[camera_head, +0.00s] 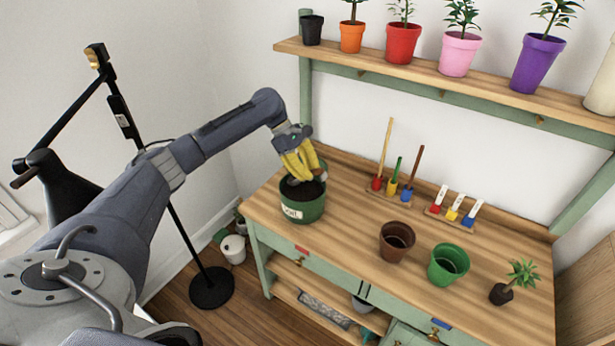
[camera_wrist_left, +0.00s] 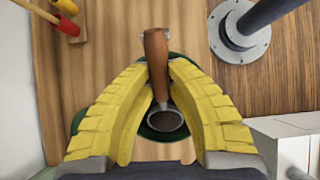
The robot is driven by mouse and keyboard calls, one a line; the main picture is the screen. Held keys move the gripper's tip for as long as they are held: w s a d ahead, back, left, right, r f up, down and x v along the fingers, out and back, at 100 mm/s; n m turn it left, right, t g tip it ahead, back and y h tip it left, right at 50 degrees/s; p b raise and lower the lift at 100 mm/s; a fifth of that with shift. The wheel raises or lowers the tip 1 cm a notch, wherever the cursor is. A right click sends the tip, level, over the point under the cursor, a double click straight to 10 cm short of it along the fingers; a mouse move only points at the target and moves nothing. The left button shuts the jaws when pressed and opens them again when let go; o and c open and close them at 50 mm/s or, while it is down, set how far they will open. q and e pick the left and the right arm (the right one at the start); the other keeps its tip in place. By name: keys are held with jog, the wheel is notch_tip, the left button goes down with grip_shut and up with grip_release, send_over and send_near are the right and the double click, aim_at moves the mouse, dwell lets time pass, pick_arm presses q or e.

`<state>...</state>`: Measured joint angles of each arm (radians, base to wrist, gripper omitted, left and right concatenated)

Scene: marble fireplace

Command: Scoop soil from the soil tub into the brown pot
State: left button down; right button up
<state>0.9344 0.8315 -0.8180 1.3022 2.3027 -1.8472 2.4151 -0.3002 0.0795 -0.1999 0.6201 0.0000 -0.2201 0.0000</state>
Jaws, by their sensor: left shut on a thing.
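The green soil tub (camera_head: 299,212) with a white label stands at the left end of the bench, dark soil (camera_head: 291,187) inside. My left gripper (camera_head: 307,176) points down over the tub's mouth, its yellow fingers close to the soil. In the left wrist view the gripper (camera_wrist_left: 157,72) is shut on the brown wooden handle (camera_wrist_left: 156,58) of a scoop. A grey rounded part of the scoop (camera_wrist_left: 163,121) shows below the handle, over the tub. In the head view the fingers hide the scoop. The brown pot (camera_head: 392,246) stands upright to the right of the tub.
A green pot (camera_head: 447,267) and a small plant (camera_head: 502,293) stand right of the brown pot. Racks with long-handled tools (camera_head: 386,160) and white-handled ones (camera_head: 452,212) stand behind. Potted plants line the upper shelf (camera_head: 390,70). Bench between tub and brown pot is clear.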

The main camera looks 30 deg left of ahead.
aim_at(318, 168)
pick_arm(q)
jog(key=shift+y, duration=0.6)
jog(key=shift+d+r, duration=0.3)
jog(key=shift+r, duration=0.7)
jog(key=shift+d+r, duration=0.25)
jog(key=shift+r, duration=0.75)
jog(key=shift+d+r+y, duration=0.15)
jog(key=shift+r+y, duration=0.1)
jog(key=shift+y, duration=0.05)
jog(key=shift+d+r+y, duration=0.35)
jog(key=shift+y, duration=0.45)
jog(key=shift+d+r+y, duration=0.3)
jog(key=shift+y, duration=0.5)
